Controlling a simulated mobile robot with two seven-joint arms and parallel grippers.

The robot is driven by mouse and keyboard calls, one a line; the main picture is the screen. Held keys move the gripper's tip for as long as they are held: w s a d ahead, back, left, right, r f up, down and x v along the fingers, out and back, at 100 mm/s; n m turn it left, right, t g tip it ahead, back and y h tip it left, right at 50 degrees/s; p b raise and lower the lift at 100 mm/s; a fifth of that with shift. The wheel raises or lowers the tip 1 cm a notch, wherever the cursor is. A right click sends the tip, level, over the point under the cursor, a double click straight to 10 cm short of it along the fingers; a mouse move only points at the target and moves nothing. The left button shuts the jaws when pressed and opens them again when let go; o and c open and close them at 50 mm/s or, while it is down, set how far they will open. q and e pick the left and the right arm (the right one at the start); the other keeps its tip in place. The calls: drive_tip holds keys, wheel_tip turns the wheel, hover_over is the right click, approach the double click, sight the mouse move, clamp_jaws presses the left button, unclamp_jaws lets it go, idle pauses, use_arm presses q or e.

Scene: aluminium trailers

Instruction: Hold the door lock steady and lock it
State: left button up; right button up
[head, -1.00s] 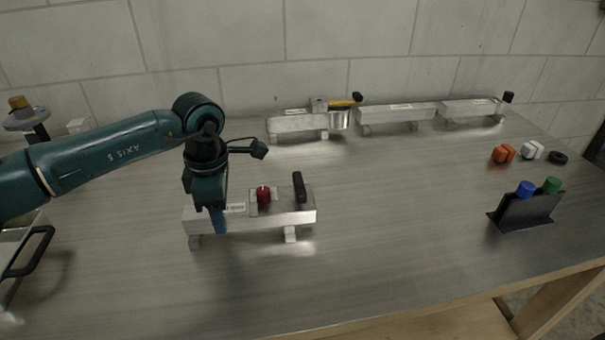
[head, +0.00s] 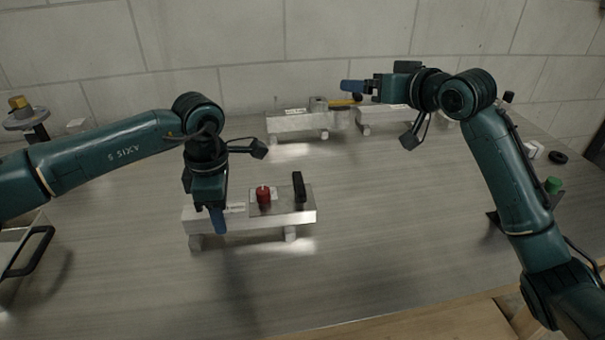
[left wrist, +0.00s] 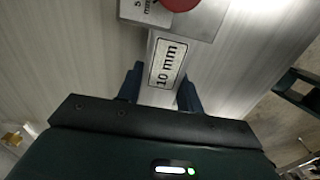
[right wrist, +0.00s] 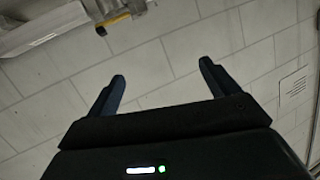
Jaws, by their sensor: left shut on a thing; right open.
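The door lock trailer is an aluminium block (head: 272,222) on small feet, near the middle of the table. On its top plate are a red knob (head: 263,196) and an upright black handle (head: 299,187). My left gripper (head: 218,218) is shut on the left end of the block, with a finger in front of it. In the left wrist view the fingers (left wrist: 160,92) straddle the block's end, which bears a "10 mm" label (left wrist: 168,64). My right gripper (head: 358,90) is raised above the rear trailers, open and empty; its spread fingers (right wrist: 162,88) show against the wall.
More aluminium trailers stand along the back, one (head: 297,122) with a yellow-and-black item (head: 343,103) beside it. At the right are a green-topped piece (head: 553,185) and a black ring (head: 557,157). A black handle (head: 30,252) shows at the left. The table's centre right is clear.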

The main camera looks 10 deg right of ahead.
drive_tip(key=s+a+f+n+g+y, duration=0.1)
drive_tip(key=s+a+n+g+y, duration=0.1)
drive_tip(key=a+n+g, duration=0.4)
drive_tip(key=n+g+h, duration=0.3)
drive_tip(key=n+g, duration=0.5)
drive_tip(key=n, duration=0.2)
approach(299, 182)
drive_tip(key=shift+y, duration=0.3)
drive_tip(key=x, duration=0.8)
drive_tip(key=shift+d+f, duration=0.1)
drive_tip(key=shift+f, duration=0.2)
drive_tip(key=c, duration=1)
drive_tip(key=shift+m, duration=0.3)
